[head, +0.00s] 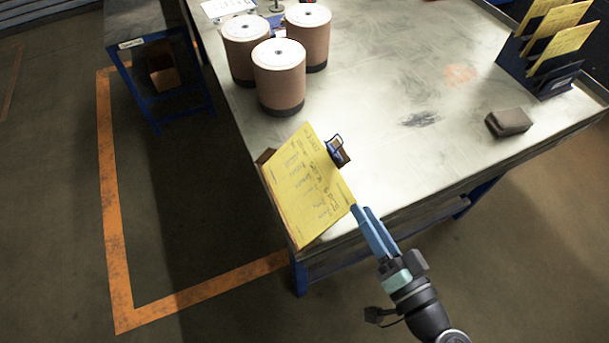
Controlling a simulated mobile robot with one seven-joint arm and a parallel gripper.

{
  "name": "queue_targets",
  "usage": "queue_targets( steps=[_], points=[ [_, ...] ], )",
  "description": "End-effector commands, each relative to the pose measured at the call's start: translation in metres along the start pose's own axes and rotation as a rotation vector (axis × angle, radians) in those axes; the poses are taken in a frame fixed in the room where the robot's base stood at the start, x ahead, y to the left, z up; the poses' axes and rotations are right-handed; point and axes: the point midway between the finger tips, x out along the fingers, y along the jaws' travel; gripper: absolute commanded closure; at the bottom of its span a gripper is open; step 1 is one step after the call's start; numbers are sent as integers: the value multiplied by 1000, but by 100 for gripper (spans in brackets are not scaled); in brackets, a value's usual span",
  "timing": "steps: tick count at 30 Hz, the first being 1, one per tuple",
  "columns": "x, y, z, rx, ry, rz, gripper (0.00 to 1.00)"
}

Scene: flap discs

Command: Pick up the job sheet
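The job sheet (305,186) is a yellow sheet with handwritten lines, at the near left corner of the metal workbench (405,165). A dark blue clip (335,148) is by its upper right edge, and small brown parts show at its upper left and right. What lies under the sheet is hidden. My gripper (361,208) has blue fingers and comes in from the lower right. Its fingertips are at the sheet's right corner. The two fingers look close together. I cannot tell whether they touch the sheet or have its edge between them.
Three brown flap disc stacks (279,77) stand at the back left of the bench. A dark block (508,122) lies at the right, near a dark rack (540,75) with yellow sheets. The middle of the bench is clear. An orange line (112,220) marks the floor.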

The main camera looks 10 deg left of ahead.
Motion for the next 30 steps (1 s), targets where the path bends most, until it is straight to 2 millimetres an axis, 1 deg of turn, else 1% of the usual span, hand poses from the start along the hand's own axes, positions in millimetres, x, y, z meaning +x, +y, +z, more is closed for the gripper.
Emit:
queue_targets(
  steps=[1,3,8,14,18,21,26,28,30],
  points=[
    [8,-1,-1,-1,-1,-1,60],
    [15,-1,-1,-1,-1,-1,60],
    [25,-2,-1,-1,0,0,60],
    [54,-11,-1,1,-2,-1,60],
    [69,-8,0,-1,-1,0,60],
    [73,-7,1,-1,-1,1,60],
    [73,-7,1,-1,0,1,60],
    [72,-7,1,-1,0,1,69],
    [72,-7,1,-1,0,1,82]
  ],
)
